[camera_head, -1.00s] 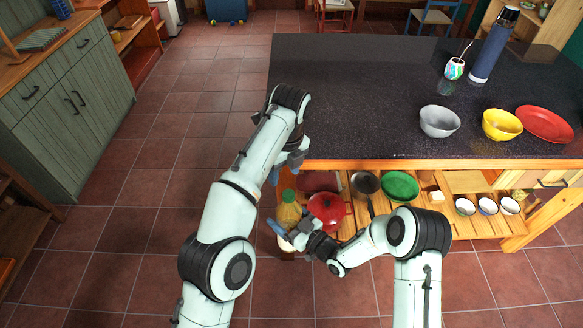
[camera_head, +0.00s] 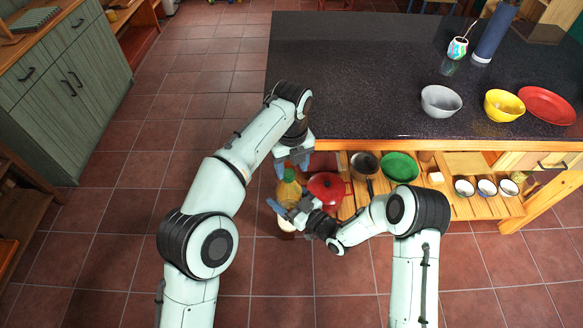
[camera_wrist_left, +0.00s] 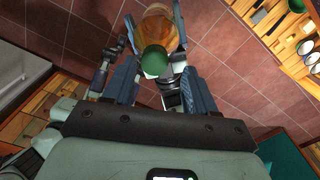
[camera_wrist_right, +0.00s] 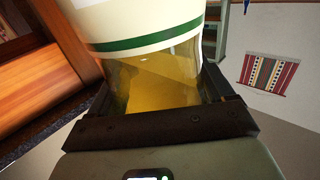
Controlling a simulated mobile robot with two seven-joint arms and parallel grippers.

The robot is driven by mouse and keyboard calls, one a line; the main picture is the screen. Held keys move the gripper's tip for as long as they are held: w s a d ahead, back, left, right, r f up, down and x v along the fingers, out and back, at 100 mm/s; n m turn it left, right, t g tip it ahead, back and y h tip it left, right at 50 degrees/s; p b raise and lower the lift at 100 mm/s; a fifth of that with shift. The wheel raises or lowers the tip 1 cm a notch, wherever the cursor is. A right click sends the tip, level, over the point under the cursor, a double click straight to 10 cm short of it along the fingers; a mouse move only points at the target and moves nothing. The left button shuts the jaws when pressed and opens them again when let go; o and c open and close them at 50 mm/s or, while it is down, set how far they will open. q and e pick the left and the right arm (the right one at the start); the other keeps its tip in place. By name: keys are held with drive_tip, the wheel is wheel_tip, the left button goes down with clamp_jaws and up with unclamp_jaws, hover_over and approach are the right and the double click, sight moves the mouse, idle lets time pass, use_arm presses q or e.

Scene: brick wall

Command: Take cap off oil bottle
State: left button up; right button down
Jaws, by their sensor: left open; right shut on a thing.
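The oil bottle (camera_head: 288,199) holds yellow oil and has a green cap (camera_head: 289,174). It is roughly upright in front of the counter's lower shelf. My right gripper (camera_head: 288,211) is shut around its lower body; the bottle (camera_wrist_right: 150,75), with a pale label and green stripe, fills much of the right wrist view. My left gripper (camera_head: 294,162) is open just above the cap. In the left wrist view the green cap (camera_wrist_left: 154,62) shows between the spread fingers of my left gripper (camera_wrist_left: 160,72). I cannot tell whether the fingers touch it.
The dark counter (camera_head: 380,80) carries a grey bowl (camera_head: 440,101), a yellow bowl (camera_head: 504,105) and a red plate (camera_head: 547,105). Its lower shelf holds a red pot (camera_head: 326,188) close beside the bottle, and a green bowl (camera_head: 400,167). The tiled floor at left is clear.

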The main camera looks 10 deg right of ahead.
use_arm(q)
drive_tip(key=shift+f, duration=0.7)
clamp_jaws()
drive_tip(key=shift+d, duration=0.1)
